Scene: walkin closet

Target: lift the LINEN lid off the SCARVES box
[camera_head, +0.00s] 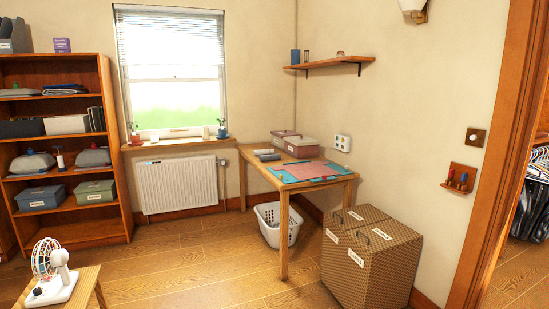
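No label is legible from here, so I cannot tell which box is SCARVES or which lid is LINEN. On the bookcase's lower shelf sit a labelled blue box (40,199) and a labelled green box (95,192), both apparently lidded. A woven brown hamper (392,265) by the right wall has two top lids, with white labels on its top and front. My gripper is not in view.
The table (284,240) carries a teal mat (285,175) with pink material on it. A white basket (278,232) is partly under the table. A white fan (56,275) stands on a low stool at front left. The wooden floor (190,268) between is clear.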

